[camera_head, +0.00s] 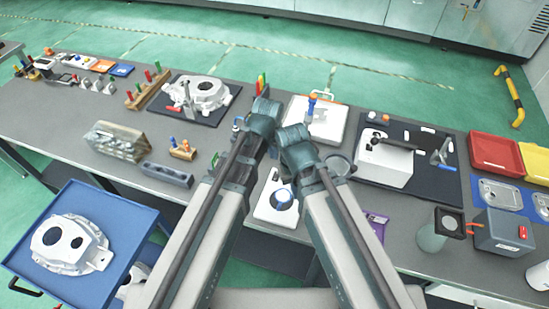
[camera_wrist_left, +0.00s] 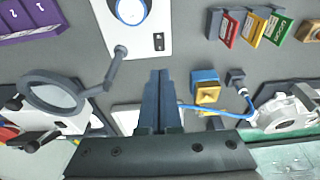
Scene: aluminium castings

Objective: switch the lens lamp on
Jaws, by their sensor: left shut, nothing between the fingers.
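The lens lamp has a white base plate (camera_head: 268,208) with a round blue dial (camera_head: 283,198), between my two arms. Its grey lens ring (camera_head: 337,165) shows beside my right arm. In the left wrist view the lens ring (camera_wrist_left: 52,92) is at the left, on a jointed grey arm from the base. A small black switch (camera_wrist_left: 158,42) sits on the white base, below the blue dial (camera_wrist_left: 130,10). My left gripper (camera_wrist_left: 160,75) is shut and empty, its tips apart from the switch in the picture. In the head view my left gripper (camera_head: 272,152) is mostly hidden by my arm. My right gripper does not show.
A blue and yellow block (camera_wrist_left: 205,90) with a blue cable stands close beside my left fingers. Red, yellow and green holders (camera_wrist_left: 250,27) are at the upper right of the wrist view. Purple item (camera_head: 375,225) lies right of the base.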

